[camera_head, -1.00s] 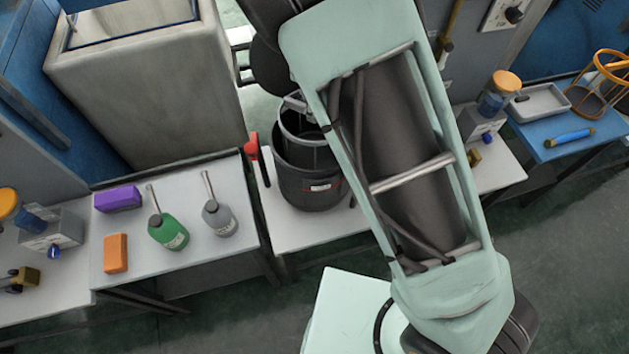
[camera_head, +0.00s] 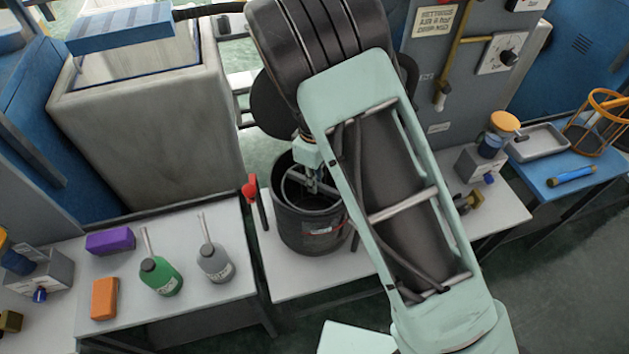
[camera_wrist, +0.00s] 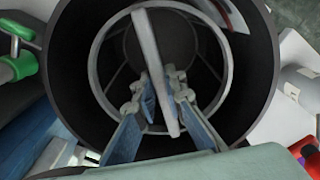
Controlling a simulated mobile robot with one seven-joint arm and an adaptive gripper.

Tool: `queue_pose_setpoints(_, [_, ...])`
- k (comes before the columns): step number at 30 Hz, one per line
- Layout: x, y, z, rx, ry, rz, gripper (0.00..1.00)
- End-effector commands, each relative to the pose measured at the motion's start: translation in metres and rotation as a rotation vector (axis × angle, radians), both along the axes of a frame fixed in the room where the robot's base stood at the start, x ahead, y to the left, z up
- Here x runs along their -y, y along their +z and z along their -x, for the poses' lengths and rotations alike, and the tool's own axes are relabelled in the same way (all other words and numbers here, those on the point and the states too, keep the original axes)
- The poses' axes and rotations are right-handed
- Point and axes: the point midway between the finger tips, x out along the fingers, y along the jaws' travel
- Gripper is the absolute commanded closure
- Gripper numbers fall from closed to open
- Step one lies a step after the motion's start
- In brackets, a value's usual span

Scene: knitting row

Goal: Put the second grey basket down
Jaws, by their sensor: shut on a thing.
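The grey basket (camera_head: 287,184) is a round metal frame with a straight bar across its top. My gripper (camera_wrist: 158,88) is shut on that bar (camera_wrist: 148,50); it also shows in the head view (camera_head: 312,184). The basket's ring (camera_wrist: 94,75) sits within the mouth of a black round pot (camera_head: 303,232), which surrounds it in the wrist view (camera_wrist: 72,110). I cannot tell whether the basket's bottom touches the pot's floor. My arm hides part of the pot's right side.
A red-knobbed lever (camera_head: 250,190) stands just left of the pot. A green bottle (camera_head: 160,277), a grey bottle (camera_head: 214,263), a purple block (camera_head: 110,241) and an orange block (camera_head: 104,298) lie further left. An orange-rimmed basket (camera_head: 597,125) stands on the blue table at right.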

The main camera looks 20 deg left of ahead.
Motion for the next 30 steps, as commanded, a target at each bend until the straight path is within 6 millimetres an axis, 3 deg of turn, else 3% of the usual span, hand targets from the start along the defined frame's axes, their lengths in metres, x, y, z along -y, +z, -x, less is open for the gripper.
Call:
queue_pose_setpoints(8, [-0.001, 0.000, 0.000, 0.001, 0.002, -0.001, 1.00])
queue_pose_setpoints(9, [-0.001, -0.001, 0.000, 0.002, 0.002, -0.001, 0.87])
queue_pose_setpoints(13, [-0.001, -0.001, 0.000, 0.001, 0.002, -0.001, 0.72])
queue_pose_setpoints(24, [-0.001, 0.001, 0.000, 0.001, 0.001, -0.002, 0.72])
queue_pose_setpoints(30, [-0.002, 0.038, -0.001, 0.005, 0.005, -0.002, 0.72])
